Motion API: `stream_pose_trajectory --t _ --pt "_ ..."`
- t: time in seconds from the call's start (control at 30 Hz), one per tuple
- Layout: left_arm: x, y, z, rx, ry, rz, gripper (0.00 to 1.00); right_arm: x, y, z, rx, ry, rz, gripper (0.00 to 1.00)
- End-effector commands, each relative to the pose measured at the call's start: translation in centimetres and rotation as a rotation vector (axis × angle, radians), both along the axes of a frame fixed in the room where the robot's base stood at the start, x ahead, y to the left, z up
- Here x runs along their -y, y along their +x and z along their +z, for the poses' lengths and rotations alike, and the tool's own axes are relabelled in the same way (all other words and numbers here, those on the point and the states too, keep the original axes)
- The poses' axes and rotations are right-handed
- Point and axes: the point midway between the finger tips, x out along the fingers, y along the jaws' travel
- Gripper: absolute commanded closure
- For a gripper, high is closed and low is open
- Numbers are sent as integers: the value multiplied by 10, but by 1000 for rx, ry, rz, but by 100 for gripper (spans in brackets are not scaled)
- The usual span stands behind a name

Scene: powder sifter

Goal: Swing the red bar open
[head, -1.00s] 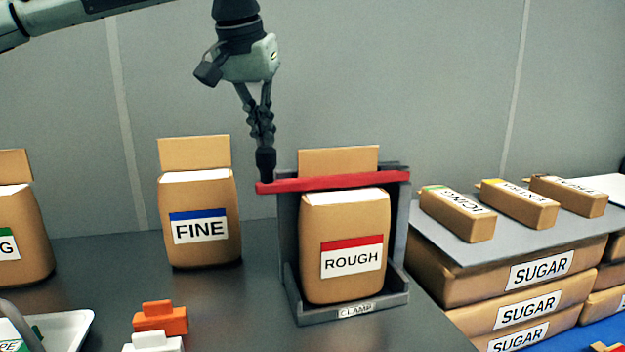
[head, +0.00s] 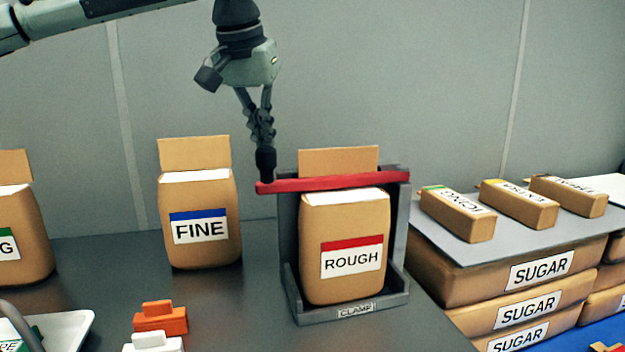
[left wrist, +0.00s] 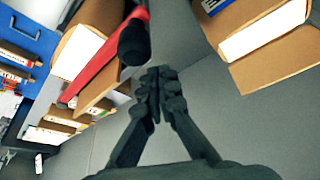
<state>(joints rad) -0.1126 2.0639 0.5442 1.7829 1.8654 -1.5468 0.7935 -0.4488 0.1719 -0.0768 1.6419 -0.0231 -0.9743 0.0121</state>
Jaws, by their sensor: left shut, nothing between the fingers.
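The red bar (head: 335,182) lies across the top front of the grey clamp frame (head: 286,240), in front of the open bag labelled ROUGH (head: 345,220). It is level and reaches past the frame on the left. My left gripper (head: 265,180) points down with shut, empty fingers at the bar's left end, seemingly just behind or against it; contact cannot be told. In the left wrist view, the red bar (left wrist: 108,72) runs beside the shut fingertips (left wrist: 153,75), with a dark round knob (left wrist: 134,43) at its near end. My right gripper is not in view.
A bag labelled FINE (head: 200,220) stands left of the clamp, with clear table between. At the right, a grey tray (head: 450,235) with several small packets sits on stacked SUGAR bags (head: 530,270). Orange (head: 160,318) and white blocks stand at front left.

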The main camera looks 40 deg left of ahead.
Motion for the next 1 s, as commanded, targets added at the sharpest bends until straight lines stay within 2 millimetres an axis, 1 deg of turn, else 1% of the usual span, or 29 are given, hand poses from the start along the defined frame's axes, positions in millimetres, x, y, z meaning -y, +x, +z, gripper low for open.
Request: stream_pose_trajectory --t 0.63,0.93,1.0 --pt "0 0 -26 0 -1 0 100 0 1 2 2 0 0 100" --pt "0 0 -28 1 0 0 100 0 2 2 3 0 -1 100" --pt "0 0 -28 1 0 0 100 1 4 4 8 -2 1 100"
